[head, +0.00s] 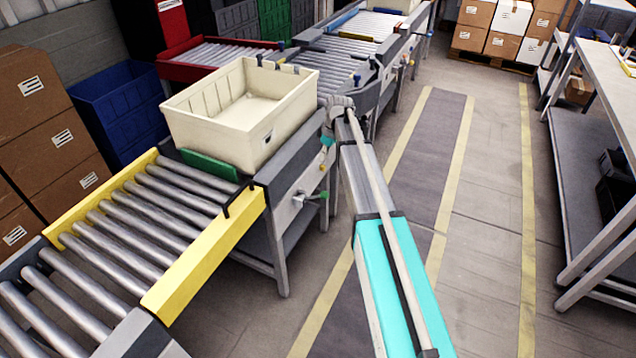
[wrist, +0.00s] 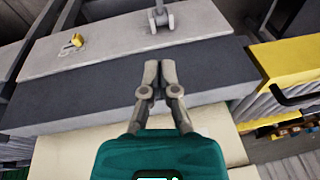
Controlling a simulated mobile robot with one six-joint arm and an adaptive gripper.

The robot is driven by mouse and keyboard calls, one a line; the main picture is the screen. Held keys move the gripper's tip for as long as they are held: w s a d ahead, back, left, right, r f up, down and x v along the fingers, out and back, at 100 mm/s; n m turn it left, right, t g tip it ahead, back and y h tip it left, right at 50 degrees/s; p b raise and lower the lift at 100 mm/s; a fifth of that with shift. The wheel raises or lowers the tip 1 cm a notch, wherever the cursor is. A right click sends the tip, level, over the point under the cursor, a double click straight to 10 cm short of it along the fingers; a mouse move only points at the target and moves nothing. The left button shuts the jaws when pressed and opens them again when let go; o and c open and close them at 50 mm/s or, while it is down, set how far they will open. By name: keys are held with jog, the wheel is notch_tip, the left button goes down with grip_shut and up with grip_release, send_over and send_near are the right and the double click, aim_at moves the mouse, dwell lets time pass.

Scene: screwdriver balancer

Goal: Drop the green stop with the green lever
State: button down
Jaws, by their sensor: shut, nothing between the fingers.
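The green stop (head: 210,166) stands as a plate across the rollers, close against the near side of the cream tote (head: 197,130). In the head view my gripper is small and hard to make out near my wrist.
A yellow-railed roller section (head: 205,255) lies at the near left and its yellow end shows right in the wrist view. A small yellow part (wrist: 76,41) sits on the side panel. The aisle floor (head: 485,230) is clear; a workbench (head: 592,120) stands at right.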

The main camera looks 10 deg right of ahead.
jog(key=shift+d, duration=0.15)
jog(key=shift+a+f, duration=0.2)
jog(key=b, duration=1)
send_near(312, 197)
jog(key=shift+s+d+f+b, duration=0.15)
jog(key=shift+d+f+b, duration=0.05)
jog(key=shift+f+b, duration=0.3)
jog(key=shift+s+d+f+b, duration=0.15)
jog(key=shift+d+f+b, duration=0.05)
jog(key=shift+f+b, duration=0.25)
jog(key=shift+s+d+f+b, duration=0.2)
jog(key=shift+d+f+b, duration=0.05)
jog(key=shift+f+b, duration=0.25)
